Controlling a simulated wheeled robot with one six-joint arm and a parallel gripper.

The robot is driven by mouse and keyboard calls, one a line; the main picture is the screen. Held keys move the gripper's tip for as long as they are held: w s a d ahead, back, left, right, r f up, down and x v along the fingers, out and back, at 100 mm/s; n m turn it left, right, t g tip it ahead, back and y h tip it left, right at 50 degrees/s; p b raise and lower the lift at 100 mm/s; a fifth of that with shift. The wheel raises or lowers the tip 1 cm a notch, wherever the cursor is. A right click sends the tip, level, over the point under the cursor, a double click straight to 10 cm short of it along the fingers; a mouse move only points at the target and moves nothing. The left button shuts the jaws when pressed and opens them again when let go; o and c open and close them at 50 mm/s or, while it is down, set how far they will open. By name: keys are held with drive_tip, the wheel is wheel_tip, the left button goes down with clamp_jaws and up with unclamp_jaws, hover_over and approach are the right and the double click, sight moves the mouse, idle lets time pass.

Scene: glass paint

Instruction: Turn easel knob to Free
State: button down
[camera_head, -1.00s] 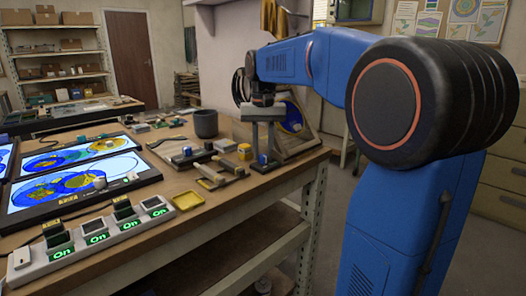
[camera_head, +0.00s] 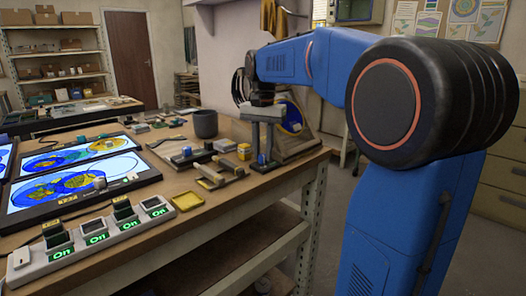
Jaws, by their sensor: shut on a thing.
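The wooden easel (camera_head: 306,143) stands at the far right corner of the workbench and holds a round blue and yellow glass piece (camera_head: 291,117). My gripper (camera_head: 262,158) points down just in front of the easel, at the bench's right end. Its grey fingers are shut on a small blue piece low at the easel's front, which looks like the easel knob. The fingers hide most of it. The knob's pointer and any Free marking are too small or hidden to read.
A dark grey cup (camera_head: 205,124) stands behind wooden blocks and small tools left of my gripper. Lit panels (camera_head: 97,152) and a switch strip with "On" displays (camera_head: 95,239) fill the left side.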

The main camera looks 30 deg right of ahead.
sight(263, 155)
drive_tip(key=c, duration=1.5)
unclamp_jaws()
wheel_tip(263, 155, up, 17)
drive_tip(key=shift+r, duration=0.2)
drive_tip(key=shift+s, duration=0.1)
drive_tip(key=s+a+f+n+t, duration=0.1)
drive_tip(key=s+a+f+n, duration=0.1)
drive_tip(key=s+f, duration=0.7)
drive_tip(key=s+a+f+n+t, duration=0.2)
drive_tip(key=s+a+f+n, duration=0.1)
drive_tip(key=s+f, duration=0.6)
drive_tip(key=s+a+f+n+t, duration=0.1)
drive_tip(key=s+a+f+n, duration=0.2)
drive_tip(key=s+f, duration=0.6)
drive_tip(key=shift+s+a+f+n+t, duration=0.15)
drive_tip(key=shift+f+n, duration=0.2)
drive_tip(key=shift+f, duration=0.8)
drive_tip(key=shift+f+n+t, duration=0.1)
drive_tip(key=shift+f+n, duration=0.2)
drive_tip(key=shift+f, duration=0.9)
drive_tip(key=shift+s+a+f+n+t, duration=0.15)
drive_tip(key=shift+f+n, duration=0.2)
drive_tip(key=shift+f, duration=0.8)
